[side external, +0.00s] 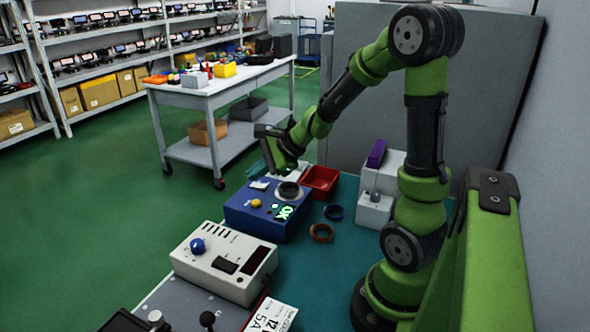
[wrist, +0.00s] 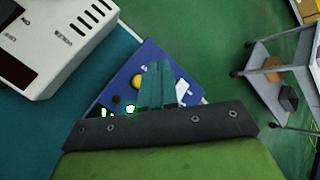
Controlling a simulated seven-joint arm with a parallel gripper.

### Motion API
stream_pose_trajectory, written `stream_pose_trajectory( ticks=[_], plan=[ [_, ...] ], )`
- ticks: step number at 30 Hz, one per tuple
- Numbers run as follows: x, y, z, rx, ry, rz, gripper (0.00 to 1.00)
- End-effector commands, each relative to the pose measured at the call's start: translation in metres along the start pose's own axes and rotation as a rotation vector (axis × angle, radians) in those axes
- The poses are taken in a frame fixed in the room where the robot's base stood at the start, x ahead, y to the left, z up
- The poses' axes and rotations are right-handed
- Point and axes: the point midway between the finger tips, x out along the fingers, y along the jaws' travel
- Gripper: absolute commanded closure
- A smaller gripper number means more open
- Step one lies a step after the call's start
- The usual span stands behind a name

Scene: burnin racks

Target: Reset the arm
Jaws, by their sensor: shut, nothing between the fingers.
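My arm is green with dark joints and bends over the bench from the right in the side view. My gripper (side external: 272,158) hangs above the back left of a blue tester box (side external: 262,222). In the wrist view my gripper's fingers (wrist: 157,75) are together with nothing between them. The blue box also shows in the wrist view (wrist: 122,78), partly hidden behind the fingers and the dark gripper plate. It has a yellow button, a round dark ring on top and a lit green "OK" display.
A white control box (side external: 222,263) with a blue knob stands in front of the blue box. A red bin (side external: 320,181), a blue ring (side external: 334,213) and a brown ring (side external: 321,233) are on the teal bench top. A purple block (side external: 376,153) lies on a white block. A cart (side external: 215,97) stands behind.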

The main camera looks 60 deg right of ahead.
Motion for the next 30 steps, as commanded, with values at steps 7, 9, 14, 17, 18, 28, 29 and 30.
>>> stream_pose_trajectory(
  ticks=[7,9,14,17,18,28,29,30],
  plan=[
    [-0.014,0.034,0.02,-0.32,-0.033,0.129,1.0],
    [-0.03,0.053,0.044,-0.55,-0.06,0.183,1.0],
    [-0.076,0.098,0.085,-1.12,-0.091,0.272,1.0],
    [-0.102,0.116,0.097,-1.411,-0.078,0.282,1.0],
    [-0.111,0.121,0.101,-1.504,-0.07,0.277,1.0],
    [-0.145,0.135,0.129,-1.78,-0.065,0.164,1.0],
    [-0.145,0.135,0.13,-1.781,-0.067,0.164,1.0],
    [-0.145,0.135,0.13,-1.781,-0.068,0.165,1.0]
  ],
)
